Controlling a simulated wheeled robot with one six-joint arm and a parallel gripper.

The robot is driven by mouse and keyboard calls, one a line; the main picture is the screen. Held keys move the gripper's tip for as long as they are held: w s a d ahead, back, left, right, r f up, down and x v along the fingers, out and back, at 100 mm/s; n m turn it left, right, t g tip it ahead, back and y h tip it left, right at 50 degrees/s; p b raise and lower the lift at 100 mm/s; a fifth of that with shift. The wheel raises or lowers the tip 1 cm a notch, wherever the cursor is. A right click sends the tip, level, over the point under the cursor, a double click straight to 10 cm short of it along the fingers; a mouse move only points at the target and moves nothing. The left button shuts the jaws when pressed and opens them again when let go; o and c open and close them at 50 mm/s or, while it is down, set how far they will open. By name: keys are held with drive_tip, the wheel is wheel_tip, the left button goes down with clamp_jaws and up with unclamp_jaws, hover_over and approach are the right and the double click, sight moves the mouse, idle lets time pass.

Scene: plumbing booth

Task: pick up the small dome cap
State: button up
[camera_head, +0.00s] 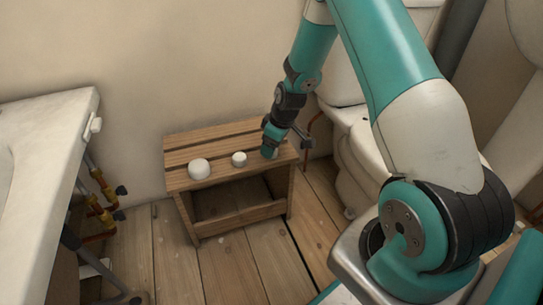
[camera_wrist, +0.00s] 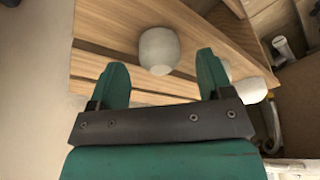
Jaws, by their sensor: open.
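The small dome cap (camera_head: 239,158) is white and stands on the slatted wooden stool (camera_head: 215,140), right of a larger white rounded piece (camera_head: 199,169). My gripper (camera_head: 270,152) is low at the stool's right end, just right of the small cap and apart from it. In the wrist view my gripper (camera_wrist: 163,77) is open and empty. A white rounded piece (camera_wrist: 158,50) shows ahead, between the fingers in the picture. Another white piece (camera_wrist: 254,89) is partly hidden behind the right finger. I cannot tell for sure which is which there.
A white basin (camera_head: 50,125) with brass-coloured pipe fittings (camera_head: 105,216) below it stands at the left. A toilet (camera_head: 355,150) is close behind my arm at the right. The wall is behind the stool. Wooden floor (camera_head: 235,265) in front is clear.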

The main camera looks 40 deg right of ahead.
drive_tip(key=shift+x, duration=1.05)
drive_tip(key=shift+r, duration=0.1)
drive_tip(key=c, duration=1)
